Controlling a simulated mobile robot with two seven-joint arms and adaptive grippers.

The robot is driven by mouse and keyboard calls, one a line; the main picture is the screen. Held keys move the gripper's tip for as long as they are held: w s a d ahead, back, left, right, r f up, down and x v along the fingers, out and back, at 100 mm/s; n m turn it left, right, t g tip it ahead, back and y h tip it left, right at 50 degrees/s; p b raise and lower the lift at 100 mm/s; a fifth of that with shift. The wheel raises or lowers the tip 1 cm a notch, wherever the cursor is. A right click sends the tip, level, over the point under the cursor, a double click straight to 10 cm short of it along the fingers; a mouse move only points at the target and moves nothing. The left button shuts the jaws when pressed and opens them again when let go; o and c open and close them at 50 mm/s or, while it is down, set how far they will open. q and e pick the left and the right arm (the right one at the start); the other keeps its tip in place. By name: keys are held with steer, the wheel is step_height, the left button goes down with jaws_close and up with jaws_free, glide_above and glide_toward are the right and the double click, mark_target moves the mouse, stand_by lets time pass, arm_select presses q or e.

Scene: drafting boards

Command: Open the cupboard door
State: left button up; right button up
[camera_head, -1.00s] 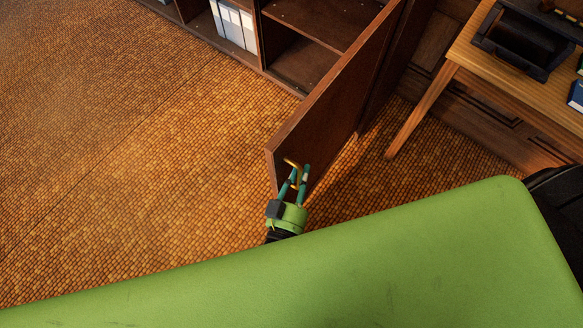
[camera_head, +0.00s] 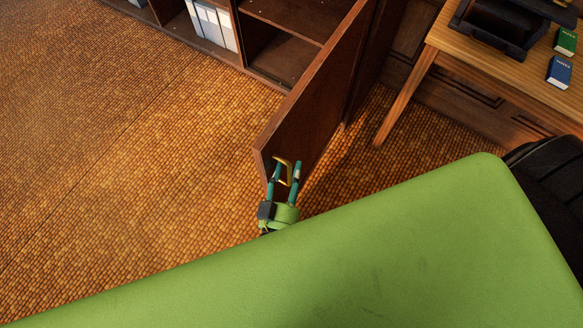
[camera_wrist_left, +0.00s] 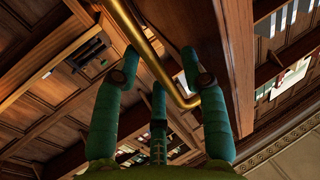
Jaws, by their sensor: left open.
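The cupboard door (camera_head: 312,108) is brown wood and stands swung wide open from the cupboard (camera_head: 262,68), whose shelves show behind it. A brass handle (camera_head: 286,170) sits near the door's free edge; it also shows as a gold bar in the left wrist view (camera_wrist_left: 150,52). My left gripper (camera_head: 286,168) is open, its teal fingers on either side of the handle. In the left wrist view the open fingers (camera_wrist_left: 160,65) stand apart with the handle crossing between them. I cannot tell whether they touch it. My right gripper is not in view.
White binders (camera_head: 212,24) stand on a cupboard shelf. A wooden desk (camera_head: 440,40) at the upper right holds a dark tray (camera_head: 490,42), a green book (camera_head: 565,41) and a blue book (camera_head: 559,72). A large green surface (camera_head: 350,250) fills the foreground. The carpet (camera_head: 130,150) at left is clear.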

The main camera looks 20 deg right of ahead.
arm_select(q)
steer(key=v, duration=1.1)
